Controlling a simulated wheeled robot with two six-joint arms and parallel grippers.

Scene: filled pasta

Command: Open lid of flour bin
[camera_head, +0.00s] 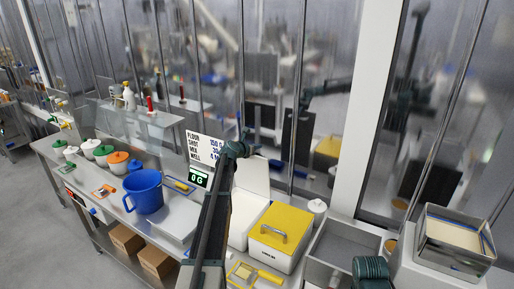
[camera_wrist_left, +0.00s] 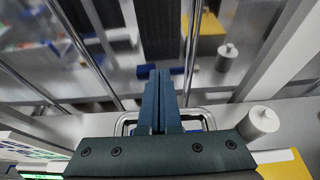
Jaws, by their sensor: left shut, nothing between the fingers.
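The flour bin (camera_head: 246,216) is a white box left of the yellow-lidded bin in the head view. Its white lid (camera_head: 252,174) stands raised at the back, tilted up near the glass wall. My left gripper (camera_head: 241,143) is at the top edge of the raised lid, with its arm crossing in front of the bin. In the left wrist view my left gripper (camera_wrist_left: 165,88) has its fingers together and empty. A metal loop handle (camera_wrist_left: 201,112) shows behind and around the fingers; contact cannot be told. My right gripper is not visible.
A bin with a yellow lid (camera_head: 284,224) and metal handle stands right of the flour bin. A blue jug (camera_head: 145,191) and a scale (camera_head: 173,215) stand left. A small white lidded pot (camera_head: 317,206) is near the glass wall. A metal box (camera_head: 455,240) is far right.

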